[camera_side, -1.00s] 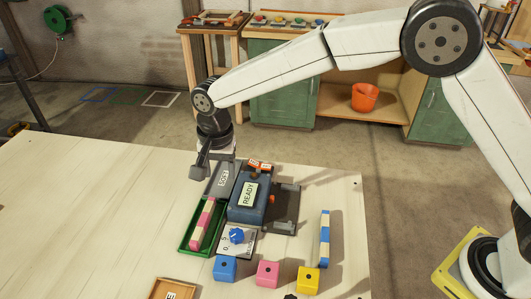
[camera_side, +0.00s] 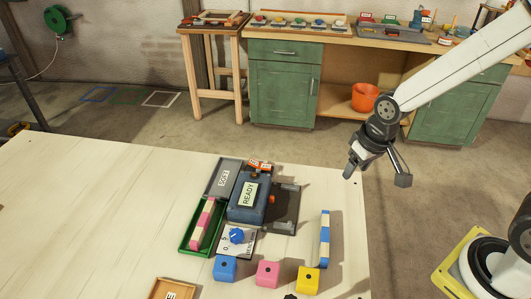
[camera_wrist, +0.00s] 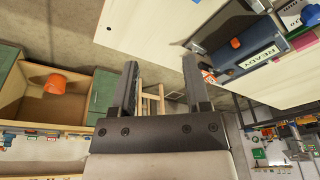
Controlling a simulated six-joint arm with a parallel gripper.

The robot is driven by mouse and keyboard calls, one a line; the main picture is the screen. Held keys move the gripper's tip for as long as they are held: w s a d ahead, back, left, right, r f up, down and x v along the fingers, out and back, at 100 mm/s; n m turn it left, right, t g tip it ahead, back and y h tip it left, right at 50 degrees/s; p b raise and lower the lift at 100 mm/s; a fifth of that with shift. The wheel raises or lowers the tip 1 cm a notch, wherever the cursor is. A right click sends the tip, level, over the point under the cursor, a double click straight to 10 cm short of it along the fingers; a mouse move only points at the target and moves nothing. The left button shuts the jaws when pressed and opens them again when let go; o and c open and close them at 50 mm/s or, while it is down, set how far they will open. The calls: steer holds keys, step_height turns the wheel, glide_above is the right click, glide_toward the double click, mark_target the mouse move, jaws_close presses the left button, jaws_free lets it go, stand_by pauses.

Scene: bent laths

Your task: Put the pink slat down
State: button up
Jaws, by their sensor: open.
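The pink slat (camera_side: 203,222), banded pink and cream, lies lengthwise in the green tray (camera_side: 184,246) on the pale table in the side view. My gripper (camera_side: 375,174) is open and empty, up near the table's right edge and well away from the slat. In the wrist view its two dark fingers (camera_wrist: 160,80) stand wide apart with nothing between them.
A blue machine marked READY (camera_side: 248,198) stands right of the green tray, with a grey labelled tray (camera_side: 222,179) behind. Blue (camera_side: 225,268), pink (camera_side: 267,273) and yellow (camera_side: 308,280) blocks line the front.

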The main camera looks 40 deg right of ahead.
steer(key=shift+n, duration=0.4)
steer(key=s, duration=0.1)
steer(key=s+d, duration=0.1)
steer(key=s, duration=0.1)
steer(key=shift+s+d+f, duration=0.3)
steer(key=shift+d+f, duration=0.05)
steer(key=shift+d, duration=0.05)
stand_by(0.5)
